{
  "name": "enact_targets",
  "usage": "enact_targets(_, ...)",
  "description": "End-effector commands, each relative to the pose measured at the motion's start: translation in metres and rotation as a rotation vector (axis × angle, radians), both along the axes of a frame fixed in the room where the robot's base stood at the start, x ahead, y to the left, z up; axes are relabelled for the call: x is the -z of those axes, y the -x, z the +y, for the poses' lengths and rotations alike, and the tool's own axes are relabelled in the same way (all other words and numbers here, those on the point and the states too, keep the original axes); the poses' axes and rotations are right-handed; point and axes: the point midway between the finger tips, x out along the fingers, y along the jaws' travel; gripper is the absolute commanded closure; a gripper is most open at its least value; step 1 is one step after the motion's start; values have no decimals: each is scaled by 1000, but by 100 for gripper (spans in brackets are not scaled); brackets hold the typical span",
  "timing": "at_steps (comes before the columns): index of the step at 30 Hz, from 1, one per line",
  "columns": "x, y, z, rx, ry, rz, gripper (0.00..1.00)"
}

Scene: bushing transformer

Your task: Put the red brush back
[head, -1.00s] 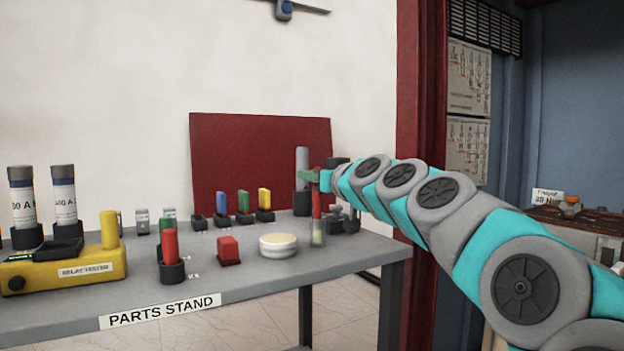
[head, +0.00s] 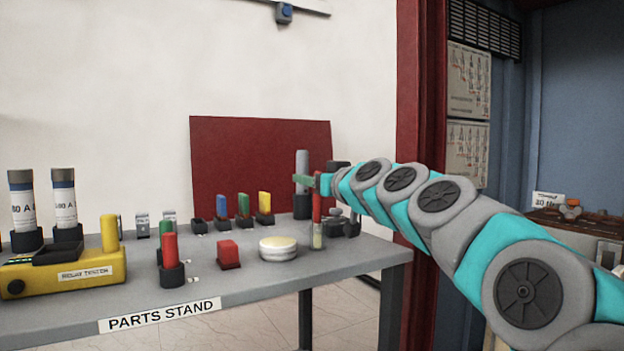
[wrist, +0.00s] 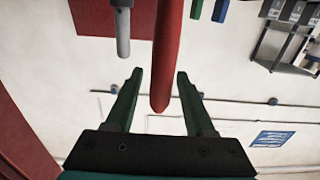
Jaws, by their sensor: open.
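The red brush (head: 317,208) is upright at the right end of the parts stand, its red handle up and a pale part at its lower end. I cannot tell whether that end touches the tabletop. My gripper (head: 316,181) is at the upper part of the handle, with a green finger showing to its left. In the wrist view, the red handle (wrist: 168,45) reaches in between the two spread green fingers of my gripper (wrist: 160,74). Gaps show on both sides, so the jaws are open around it. Its lower end is out of the wrist view.
The parts stand (head: 262,284) holds a round cream-lidded tin (head: 278,248) and red block (head: 229,253) left of the brush. A grey cylinder in a dark holder (head: 302,207) stands close behind. Dark parts (head: 343,224) sit right. A yellow tester (head: 60,276) is far left.

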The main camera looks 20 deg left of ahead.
Motion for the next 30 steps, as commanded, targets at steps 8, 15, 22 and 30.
enact_targets(8, 0, 21, -24, -2, -1, -1, 46)
enact_targets(15, -1, 44, -52, -1, -2, -1, 46)
enact_targets(22, 0, 64, -76, 0, -2, 1, 46)
enact_targets(30, -1, 77, -90, 0, -2, -1, 46)
